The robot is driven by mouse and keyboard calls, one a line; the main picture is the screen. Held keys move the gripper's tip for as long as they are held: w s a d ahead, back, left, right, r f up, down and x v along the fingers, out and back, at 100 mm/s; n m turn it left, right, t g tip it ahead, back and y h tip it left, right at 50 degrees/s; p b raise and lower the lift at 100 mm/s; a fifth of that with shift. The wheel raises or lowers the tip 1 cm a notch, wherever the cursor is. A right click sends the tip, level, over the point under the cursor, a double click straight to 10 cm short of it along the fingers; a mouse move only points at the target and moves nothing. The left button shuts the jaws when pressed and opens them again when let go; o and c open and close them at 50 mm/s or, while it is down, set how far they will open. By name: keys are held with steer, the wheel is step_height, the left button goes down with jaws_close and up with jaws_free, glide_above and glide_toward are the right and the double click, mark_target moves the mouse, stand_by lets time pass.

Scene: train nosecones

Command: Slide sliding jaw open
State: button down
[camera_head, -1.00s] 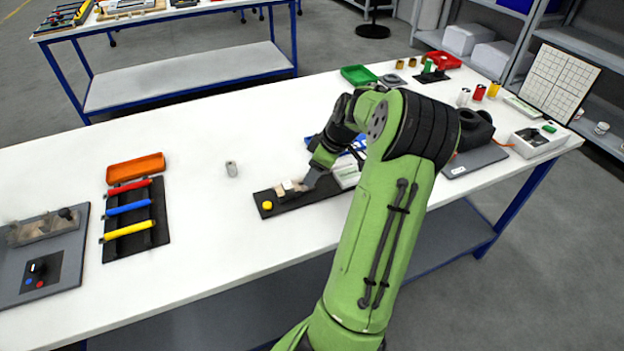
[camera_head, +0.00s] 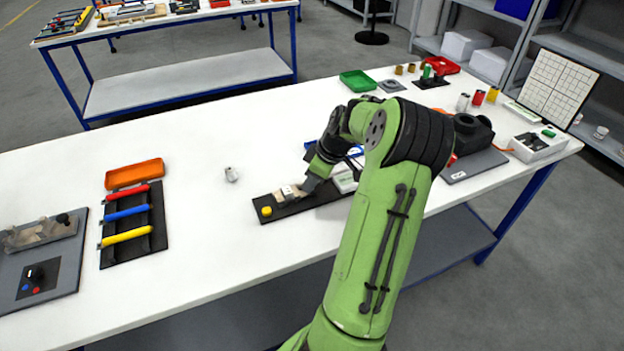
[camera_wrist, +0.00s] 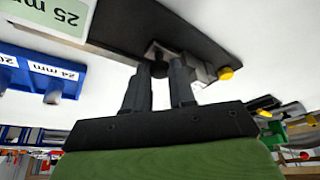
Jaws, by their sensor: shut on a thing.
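A black base plate (camera_head: 318,200) lies on the white table, with a yellow button (camera_head: 266,211) at its left end. A small pale jaw block (camera_head: 287,191) sits on it near the button. In the wrist view the grey jaw (camera_wrist: 200,70) lies between a dark knob and the yellow button (camera_wrist: 226,73). My gripper (camera_wrist: 160,68) is shut on the dark knob (camera_wrist: 156,48) beside the jaw; the knob is partly hidden by the fingers. In the head view my gripper (camera_head: 305,187) reaches down at the jaw's right side, and my arm covers the plate's right part.
A white block marked 25 mm (camera_wrist: 55,14) and a blue rack (camera_wrist: 40,72) stand close to my gripper. A small grey cylinder (camera_head: 231,174) stands behind the plate. An orange tray (camera_head: 134,173) and a pen rack (camera_head: 150,245) lie left. Table between is clear.

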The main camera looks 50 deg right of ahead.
mark_target(323, 191)
steer(key=shift+s+d+p, duration=0.3)
steer(key=shift+s+d, duration=0.1)
steer(key=shift+d, duration=0.25)
steer(key=shift+s+d+p, duration=0.25)
steer(key=shift+s+d, duration=0.1)
steer(key=shift+d, duration=0.3)
steer(key=c, duration=0.9)
jaws_free()
steer(key=p+v, duration=0.4)
steer(key=v, duration=1.1)
steer(key=shift+s+r, duration=0.15)
steer(key=shift+r, duration=0.25)
